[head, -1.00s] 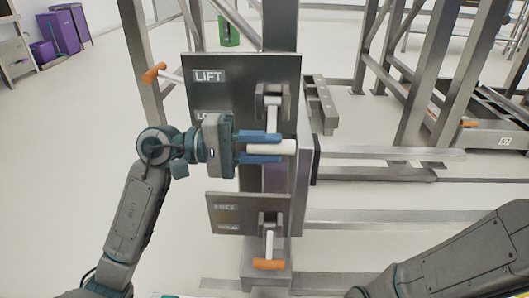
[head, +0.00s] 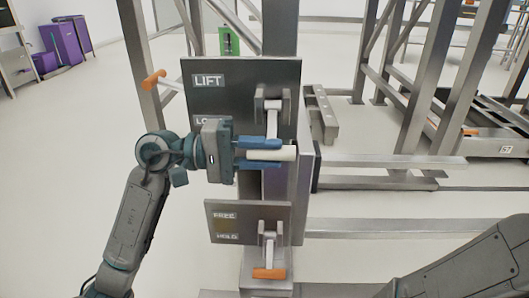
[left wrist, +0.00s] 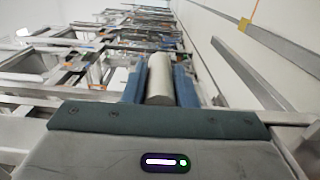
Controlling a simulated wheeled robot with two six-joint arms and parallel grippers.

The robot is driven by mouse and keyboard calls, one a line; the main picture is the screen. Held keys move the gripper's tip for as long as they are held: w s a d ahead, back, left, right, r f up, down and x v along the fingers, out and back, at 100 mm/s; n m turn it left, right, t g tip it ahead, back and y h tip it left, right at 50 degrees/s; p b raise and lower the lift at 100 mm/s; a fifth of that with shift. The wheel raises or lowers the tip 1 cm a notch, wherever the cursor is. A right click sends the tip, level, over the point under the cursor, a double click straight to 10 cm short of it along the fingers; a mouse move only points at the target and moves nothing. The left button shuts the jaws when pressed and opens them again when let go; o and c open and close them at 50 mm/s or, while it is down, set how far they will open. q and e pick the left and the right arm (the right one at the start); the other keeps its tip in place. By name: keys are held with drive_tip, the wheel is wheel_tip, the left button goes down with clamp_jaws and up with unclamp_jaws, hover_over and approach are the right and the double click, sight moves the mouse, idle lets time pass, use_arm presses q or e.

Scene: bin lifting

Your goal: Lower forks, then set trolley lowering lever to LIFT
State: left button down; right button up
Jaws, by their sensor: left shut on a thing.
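The upper panel (head: 215,100) is dark grey and reads LIFT, with a lower label partly hidden by my left gripper. Its lever (head: 272,115) points down from a grey bracket and ends in a white cylindrical handle (head: 285,154). My left gripper (head: 268,149) is shut on this handle, blue fingers above and below it. In the left wrist view the handle (left wrist: 159,80) lies between the fingers. The lower panel (head: 222,222) has faint labels, the lower one HOLD, and a lever with an orange handle (head: 269,274) pointing down. My right gripper is out of view; only its arm shows.
Metal frames and rails (head: 390,175) stand to the right. A green bin (head: 229,41) and purple cabinets (head: 65,38) are far back. The left floor is clear.

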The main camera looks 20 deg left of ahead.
use_arm(q)
drive_tip(key=c, duration=1.2)
unclamp_jaws()
drive_tip(key=shift+w+f, duration=0.1)
drive_tip(key=shift+o, duration=0.2)
drive_tip(key=shift+a, duration=0.1)
drive_tip(key=v, duration=1)
drive_tip(key=shift+a, duration=0.3)
drive_tip(key=shift+a, duration=0.1)
